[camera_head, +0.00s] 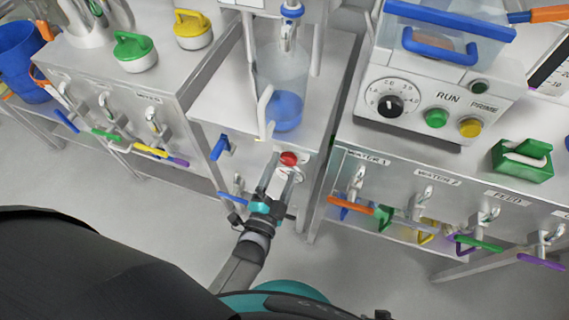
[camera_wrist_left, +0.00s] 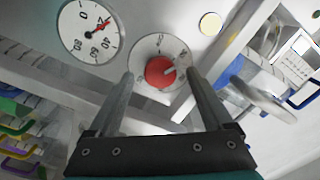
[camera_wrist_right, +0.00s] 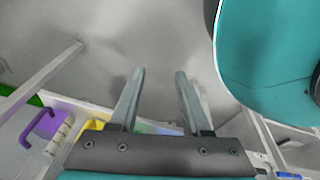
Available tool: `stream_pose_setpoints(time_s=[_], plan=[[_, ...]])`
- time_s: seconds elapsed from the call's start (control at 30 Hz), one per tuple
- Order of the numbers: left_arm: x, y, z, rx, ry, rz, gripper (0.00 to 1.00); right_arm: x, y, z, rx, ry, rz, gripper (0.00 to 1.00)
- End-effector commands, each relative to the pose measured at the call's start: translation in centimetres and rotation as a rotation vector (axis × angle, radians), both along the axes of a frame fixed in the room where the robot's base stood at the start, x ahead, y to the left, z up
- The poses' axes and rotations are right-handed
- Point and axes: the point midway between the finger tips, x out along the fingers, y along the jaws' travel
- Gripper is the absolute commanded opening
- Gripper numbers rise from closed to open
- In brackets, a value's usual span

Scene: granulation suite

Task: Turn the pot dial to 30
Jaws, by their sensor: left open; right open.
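The red pot dial (camera_head: 288,158) is on the front of the middle bench, under a clear vessel with blue liquid. In the left wrist view the red knob (camera_wrist_left: 159,71) sits on a round white scale plate, its white pointer aimed up and right. The scale numbers are too small to read surely. My left gripper (camera_head: 283,172) is open, its fingers on either side of the knob; I cannot tell whether they touch it. It also shows in the left wrist view (camera_wrist_left: 160,76). My right gripper (camera_wrist_right: 159,74) is open and empty, above the floor.
A white gauge (camera_wrist_left: 88,32) with a red needle is beside the dial. A clear vessel (camera_head: 284,85) stands above it. A blue handle (camera_head: 220,147) sticks out left of the dial. At right is a panel with a black knob (camera_head: 391,105). Open floor lies in front.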

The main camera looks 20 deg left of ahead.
Motion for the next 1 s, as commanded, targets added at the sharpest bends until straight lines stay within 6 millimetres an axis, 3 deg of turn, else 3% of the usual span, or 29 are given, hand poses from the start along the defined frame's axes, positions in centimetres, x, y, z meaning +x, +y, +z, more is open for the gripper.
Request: stream_pose_setpoints(time_s=[0.33, 0.5, 0.7, 1.0], plan=[[-8.1, 0.3, 0.0, 0.0, 0.006, 0.0, 0.84, -3.1, -2.0, -0.2, -0.019, 0.01, 0.0, 0.47], [-11.3, 0.4, 0.0, 0.001, 0.003, -0.001, 0.84, -3.5, -1.9, -0.1, -0.015, 0.013, 0.0, 0.47], [-13.2, 0.5, 0.0, 0.001, 0.001, -0.001, 0.84, -3.7, -1.7, 0.0, -0.014, 0.017, 0.001, 0.47], [-13.5, 0.5, 0.0, 0.001, 0.0, 0.0, 0.84, -3.7, -1.7, 0.0, -0.013, 0.018, 0.001, 0.47]])
